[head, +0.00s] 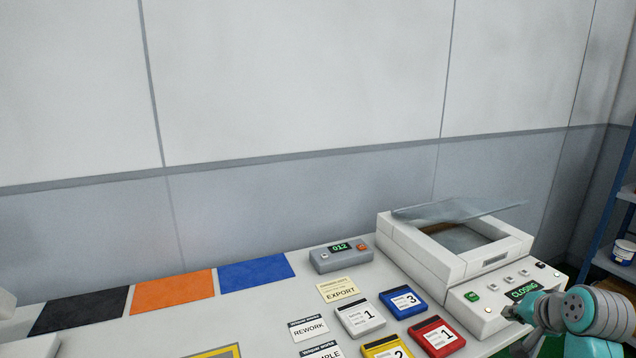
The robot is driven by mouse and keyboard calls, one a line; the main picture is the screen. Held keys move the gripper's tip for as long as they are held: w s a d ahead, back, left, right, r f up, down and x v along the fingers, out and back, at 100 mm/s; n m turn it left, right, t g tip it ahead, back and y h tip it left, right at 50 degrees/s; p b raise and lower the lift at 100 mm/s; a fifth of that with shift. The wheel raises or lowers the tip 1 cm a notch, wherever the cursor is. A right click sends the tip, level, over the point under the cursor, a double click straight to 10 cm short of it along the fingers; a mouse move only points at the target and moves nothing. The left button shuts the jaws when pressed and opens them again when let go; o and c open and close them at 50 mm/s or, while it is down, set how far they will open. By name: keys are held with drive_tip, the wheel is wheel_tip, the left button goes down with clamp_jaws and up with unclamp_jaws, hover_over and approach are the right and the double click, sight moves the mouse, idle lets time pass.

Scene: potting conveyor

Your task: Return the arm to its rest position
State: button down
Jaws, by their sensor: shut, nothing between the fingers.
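My gripper (513,312) is at the lower right, at the front panel of a white machine (403,245). It is shut with nothing in it. Its tip is close to the panel's buttons; I cannot tell whether it touches one. My teal and grey arm comes in from the right edge. The machine's clear lid (455,210) is tilted over the open top, and its green display (524,291) reads "CLOSING".
A grey counter box (341,258) reads "012". White (361,319), blue (404,303), red (437,337) and yellow (388,348) numbered cartridges lie on the table. Black, orange and blue mats (255,272) lie left. A shelf (622,215) stands right.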

drive_tip(key=s+a+f+n+t, duration=0.1)
drive_tip(key=s+a+f, duration=0.2)
drive_tip(key=a+f, duration=0.35)
drive_tip(key=s+a+f, duration=0.3)
drive_tip(key=f, duration=0.6)
drive_tip(key=s+a+f+n+t, duration=0.1)
drive_tip(key=s+a+f, duration=0.3)
drive_tip(key=s, duration=0.2)
drive_tip(key=s+a+f+n, duration=0.1)
drive_tip(key=s+a+f, duration=0.3)
drive_tip(key=s, duration=0.2)
drive_tip(key=s+a+n+t, duration=0.1)
drive_tip(key=s+a+n, duration=0.15)
drive_tip(key=s, duration=0.65)
drive_tip(key=s+a+n+t, duration=0.1)
drive_tip(key=s+a, duration=0.3)
drive_tip(key=s, duration=0.5)
drive_tip(key=s+a+r+n+t, duration=0.1)
drive_tip(key=s+a+r+n, duration=0.1)
drive_tip(key=s+r, duration=0.7)
drive_tip(key=shift+s+a+r+n+t+y, duration=0.35)
drive_tip(key=shift+s+n, duration=0.3)
drive_tip(key=shift+s, duration=1.35)
idle(0.6)
